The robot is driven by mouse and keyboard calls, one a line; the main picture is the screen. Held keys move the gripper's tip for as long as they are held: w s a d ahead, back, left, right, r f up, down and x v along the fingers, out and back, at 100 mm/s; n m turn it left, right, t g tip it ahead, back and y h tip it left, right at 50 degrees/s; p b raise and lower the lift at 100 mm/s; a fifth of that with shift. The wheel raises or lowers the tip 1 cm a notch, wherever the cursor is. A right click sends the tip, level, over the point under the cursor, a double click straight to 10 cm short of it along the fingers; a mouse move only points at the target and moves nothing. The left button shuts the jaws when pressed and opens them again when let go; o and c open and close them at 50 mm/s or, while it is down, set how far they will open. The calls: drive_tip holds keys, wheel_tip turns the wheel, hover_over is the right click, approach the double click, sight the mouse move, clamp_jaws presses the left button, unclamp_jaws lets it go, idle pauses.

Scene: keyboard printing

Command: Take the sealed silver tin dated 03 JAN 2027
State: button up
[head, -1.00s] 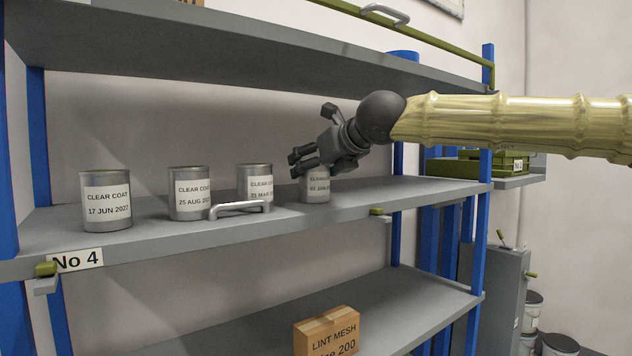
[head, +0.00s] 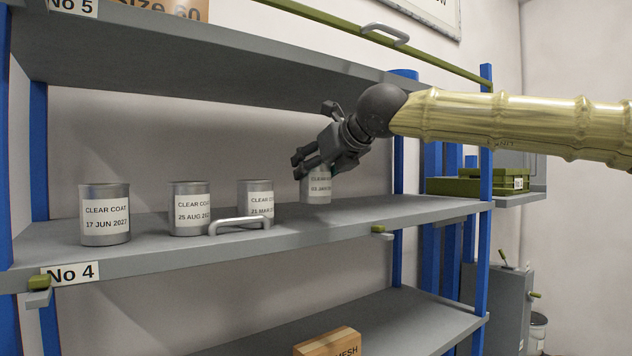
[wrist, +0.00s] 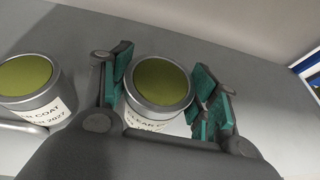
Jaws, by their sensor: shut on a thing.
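My gripper (head: 318,163) is shut on the rightmost silver tin (head: 316,190) over the middle shelf. The tin is upright and appears slightly above the shelf surface. Its white label reads partly "CLEAR COAT" and "03 JAN"; the year is not legible. In the wrist view the tin (wrist: 161,84) sits between the teal finger pads, with an olive top inside a silver rim. To its left stand similar tins marked 17 JUN 2027 (head: 104,191), 25 AUG (head: 189,188) and one apparently 21 MAR (head: 256,188).
The middle shelf (head: 400,216) carries a "No 4" tag (head: 71,273) and a metal handle (head: 240,224) in front of the tins. The upper shelf (head: 200,45) is above my gripper. A blue post (head: 483,150) stands right. A cardboard box (head: 328,343) is below.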

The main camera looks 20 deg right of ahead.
drive_tip(key=s+a+r+b, duration=0.1)
drive_tip(key=s+b, duration=0.4)
drive_tip(key=s, duration=1)
drive_tip(key=shift+a+r, duration=0.25)
drive_tip(key=shift+a, duration=0.2)
